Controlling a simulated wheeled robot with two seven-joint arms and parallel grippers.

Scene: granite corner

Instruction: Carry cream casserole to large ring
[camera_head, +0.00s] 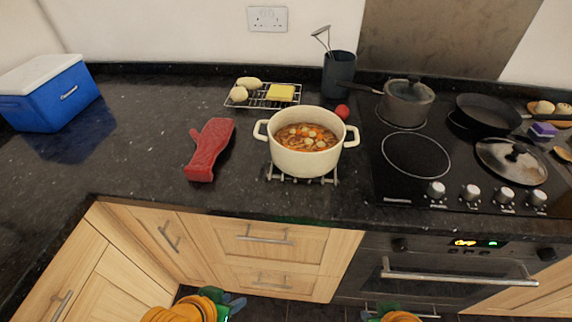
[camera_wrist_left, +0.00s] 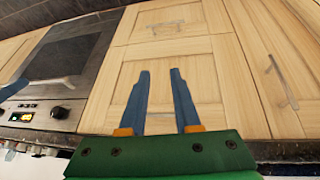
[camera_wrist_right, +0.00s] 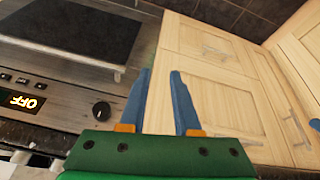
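The cream casserole (camera_head: 305,162) is a two-handled pot full of stew with carrots and pale pieces. It stands upright on a metal trivet (camera_head: 273,177) on the dark counter, left of the hob. The large ring (camera_head: 416,155) is a bare white-outlined circle at the front left of the black hob. My left gripper (camera_head: 232,304) is low in front of the cabinets, well below the counter; in the left wrist view its blue fingers (camera_wrist_left: 158,100) are apart and empty. My right gripper (camera_head: 380,310) is low before the oven; its fingers (camera_wrist_right: 160,100) are apart and empty.
A saucepan with a glass lid (camera_head: 408,103) stands on the ring behind. A frying pan (camera_head: 487,112) and a loose lid (camera_head: 511,161) occupy the hob's right. A red oven mitt (camera_head: 209,149), a wire rack (camera_head: 240,103), a utensil pot (camera_head: 338,75) and a tomato (camera_head: 342,111) surround the casserole.

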